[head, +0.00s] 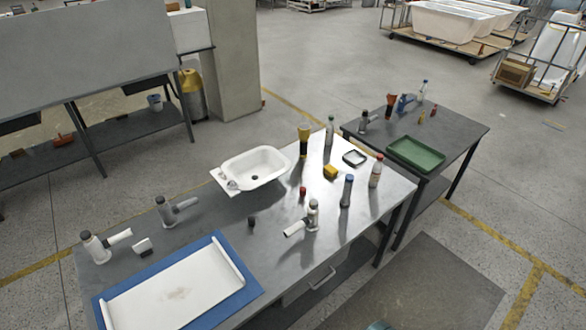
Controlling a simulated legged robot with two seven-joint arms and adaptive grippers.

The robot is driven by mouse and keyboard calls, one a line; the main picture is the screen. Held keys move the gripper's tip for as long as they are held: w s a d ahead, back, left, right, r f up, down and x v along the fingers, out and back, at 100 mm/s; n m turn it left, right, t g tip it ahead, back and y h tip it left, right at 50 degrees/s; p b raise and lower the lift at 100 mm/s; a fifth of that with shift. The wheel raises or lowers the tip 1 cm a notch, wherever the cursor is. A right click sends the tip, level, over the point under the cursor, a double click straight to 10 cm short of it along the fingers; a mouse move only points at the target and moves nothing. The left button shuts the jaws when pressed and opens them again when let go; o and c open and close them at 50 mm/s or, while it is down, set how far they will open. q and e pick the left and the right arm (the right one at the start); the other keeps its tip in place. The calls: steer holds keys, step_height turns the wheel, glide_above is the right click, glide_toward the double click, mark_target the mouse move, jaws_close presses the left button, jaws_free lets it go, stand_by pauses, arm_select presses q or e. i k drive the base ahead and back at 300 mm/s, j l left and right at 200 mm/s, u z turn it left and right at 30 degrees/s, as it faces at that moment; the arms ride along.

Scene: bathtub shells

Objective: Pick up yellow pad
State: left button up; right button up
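A small yellow pad (331,172) lies on the grey metal table (270,215), toward its far right part. It looks like a short block. A taller yellow and dark item (304,141) stands behind it to the left, and a small dark tray (355,158) lies to its right. Neither of my grippers shows in the head view, so I see nothing held.
Bottles (376,171) (347,190) stand right of the pad. A white basin (257,166) sits to the left. A white panel on a blue mat (245,293) fills the near left. A second table with a green tray (416,153) stands at right.

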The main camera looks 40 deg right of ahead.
mark_target(328, 170)
steer(key=l+u, duration=0.25)
steer(key=k+l+u, duration=0.3)
steer(key=l, duration=0.15)
steer(key=l+u, duration=0.25)
steer(key=k+l+u, duration=0.25)
steer(key=i+l, duration=0.05)
steer(key=l, duration=0.05)
